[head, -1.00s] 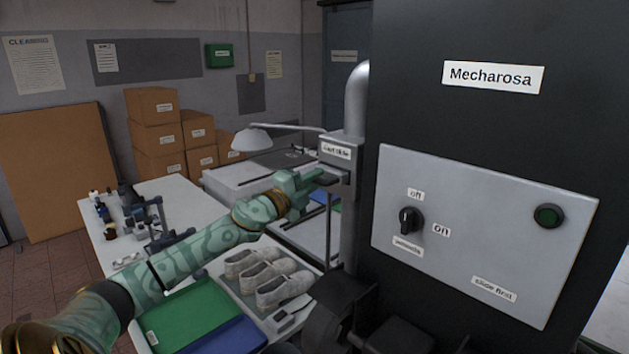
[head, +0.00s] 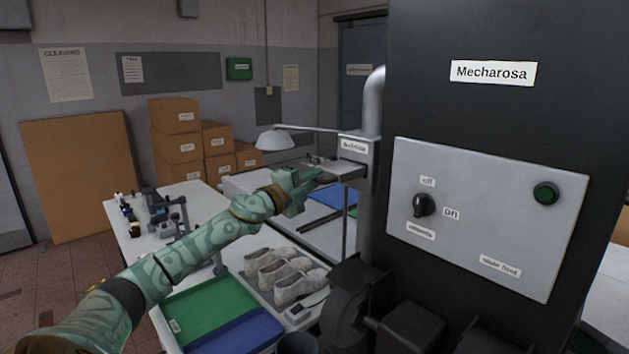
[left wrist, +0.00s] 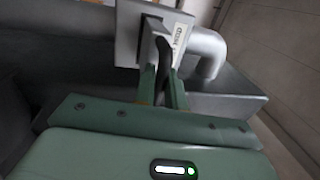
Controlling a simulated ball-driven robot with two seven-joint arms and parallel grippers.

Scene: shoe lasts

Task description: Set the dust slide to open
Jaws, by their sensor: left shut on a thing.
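The dust slide is a flat grey plate (head: 345,170) in a labelled grey housing (head: 356,149) on the metal pipe (head: 371,110) beside the black machine. It sticks out of the housing to the left. My left gripper (head: 318,179) is shut on the slide's outer end. In the left wrist view, the gripper's fingers (left wrist: 165,85) close on a thin dark part of the slide (left wrist: 163,55) in front of the housing (left wrist: 130,35). The fingers hide part of the grip. The label's small text is hard to read. My right gripper is not in view.
Below my left arm are a green tray (head: 205,303), a blue tray (head: 240,333) and white shoe-like lasts (head: 285,275). Cardboard boxes (head: 176,146) stand behind.

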